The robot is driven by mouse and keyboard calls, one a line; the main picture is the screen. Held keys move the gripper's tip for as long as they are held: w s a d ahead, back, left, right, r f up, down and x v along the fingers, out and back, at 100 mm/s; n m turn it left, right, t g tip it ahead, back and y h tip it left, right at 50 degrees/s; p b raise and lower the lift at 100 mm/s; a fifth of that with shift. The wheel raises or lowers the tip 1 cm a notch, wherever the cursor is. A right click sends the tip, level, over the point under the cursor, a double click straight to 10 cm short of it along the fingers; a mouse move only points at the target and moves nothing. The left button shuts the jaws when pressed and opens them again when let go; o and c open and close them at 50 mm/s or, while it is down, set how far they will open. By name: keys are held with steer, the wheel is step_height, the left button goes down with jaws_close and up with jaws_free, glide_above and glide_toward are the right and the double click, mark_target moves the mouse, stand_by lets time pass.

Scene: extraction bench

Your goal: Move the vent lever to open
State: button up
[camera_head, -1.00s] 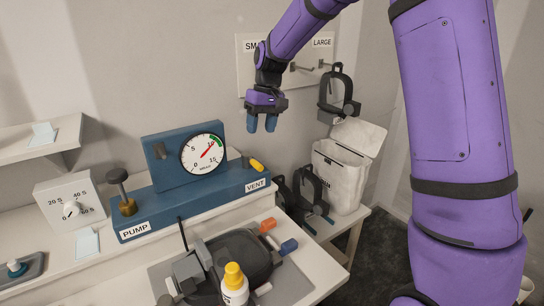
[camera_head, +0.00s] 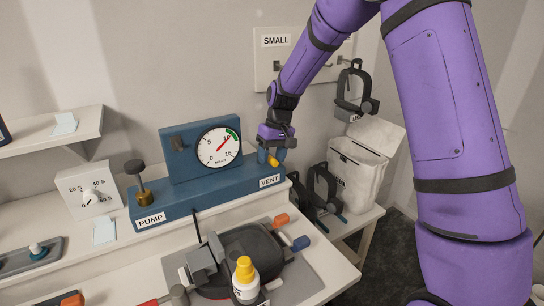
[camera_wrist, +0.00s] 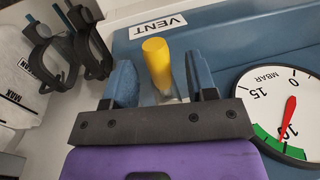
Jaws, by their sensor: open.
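The vent lever (camera_head: 268,158) has a yellow handle and sits at the right end of the blue pump unit (camera_head: 170,205), by the VENT label (camera_head: 270,181). My gripper (camera_head: 272,158) is down at the lever, open. In the wrist view the yellow lever (camera_wrist: 157,62) stands between the two blue fingers of my gripper (camera_wrist: 161,85), with gaps visible on both sides. The gauge (camera_head: 218,146) on the unit reads near 10, with its red needle (camera_wrist: 288,118) close to the green band. The lever's base is mostly hidden by my gripper.
A brass pump plunger (camera_head: 143,185) stands at the left of the unit. Black clamps (camera_head: 322,185) and a white bin (camera_head: 358,165) are at the right.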

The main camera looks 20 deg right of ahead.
jaws_close()
steer(key=shift+d, duration=0.15)
steer(key=shift+w+d+n, duration=0.15)
steer(key=shift+d+n, duration=0.25)
steer(key=shift+n, duration=0.6)
steer(key=n, duration=0.1)
steer(key=w+d+n+g, duration=0.1)
steer(key=n, duration=0.1)
steer(key=shift+d, duration=0.2)
steer(key=n, duration=0.2)
steer(key=w+d+n+h, duration=0.1)
steer(key=n, duration=0.1)
steer(key=shift+w, duration=0.15)
steer(key=shift+w+d+n+g, duration=0.2)
steer(key=shift+w+n, duration=0.15)
steer(key=shift+n, duration=0.4)
steer(key=shift+w+d+n+g, duration=0.15)
steer(key=shift+w+n, duration=0.2)
steer(key=shift+n, duration=0.4)
steer(key=shift+h, duration=0.3)
